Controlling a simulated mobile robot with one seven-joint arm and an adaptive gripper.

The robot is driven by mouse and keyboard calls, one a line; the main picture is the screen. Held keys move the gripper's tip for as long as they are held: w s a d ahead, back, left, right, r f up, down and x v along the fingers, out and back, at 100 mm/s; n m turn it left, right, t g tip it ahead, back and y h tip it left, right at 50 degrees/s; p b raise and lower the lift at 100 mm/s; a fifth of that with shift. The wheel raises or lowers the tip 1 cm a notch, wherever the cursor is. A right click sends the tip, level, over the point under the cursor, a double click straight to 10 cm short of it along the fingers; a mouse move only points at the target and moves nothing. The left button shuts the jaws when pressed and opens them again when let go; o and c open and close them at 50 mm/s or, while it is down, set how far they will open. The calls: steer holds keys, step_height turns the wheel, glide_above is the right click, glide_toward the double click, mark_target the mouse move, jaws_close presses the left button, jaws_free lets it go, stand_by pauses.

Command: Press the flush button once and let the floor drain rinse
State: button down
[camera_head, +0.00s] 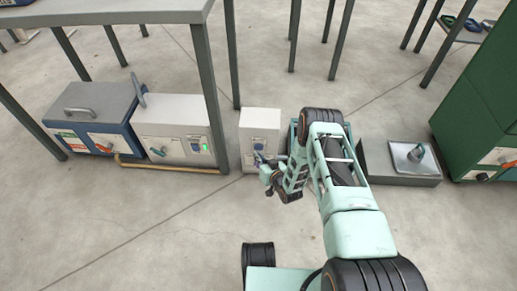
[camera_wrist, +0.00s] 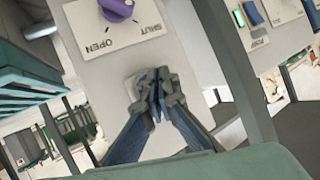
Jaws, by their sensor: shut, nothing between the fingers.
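My gripper (camera_wrist: 157,76) is shut and empty. In the wrist view its fingertips are in front of a small pale plate (camera_wrist: 131,86) on a light grey box (camera_wrist: 85,55). The fingers cover most of this plate, so I cannot tell whether a flush button is there or whether they touch it. A purple knob (camera_wrist: 117,8) marked OPEN and SHUT sits on the same face. In the head view my gripper (camera_head: 265,170) is at the front of the light box (camera_head: 260,124). I cannot make out a floor drain for certain.
A white unit (camera_head: 173,124) with a green light and a blue unit (camera_head: 93,117) stand left, under a table (camera_head: 110,12). A yellow hose (camera_head: 165,168) runs before them. A low dark box (camera_head: 397,177) with a metal plate and a green cabinet (camera_head: 478,115) are right. Floor in front is clear.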

steer(key=shift+w, duration=0.1)
stand_by(0.5)
steer(key=shift+w, duration=0.35)
steer(key=shift+w, duration=0.45)
stand_by(0.8)
steer(key=shift+s, duration=0.9)
steer(key=shift+s+a+p, duration=0.1)
steer(key=shift+s+p, duration=1.05)
steer(key=shift+s, duration=1.35)
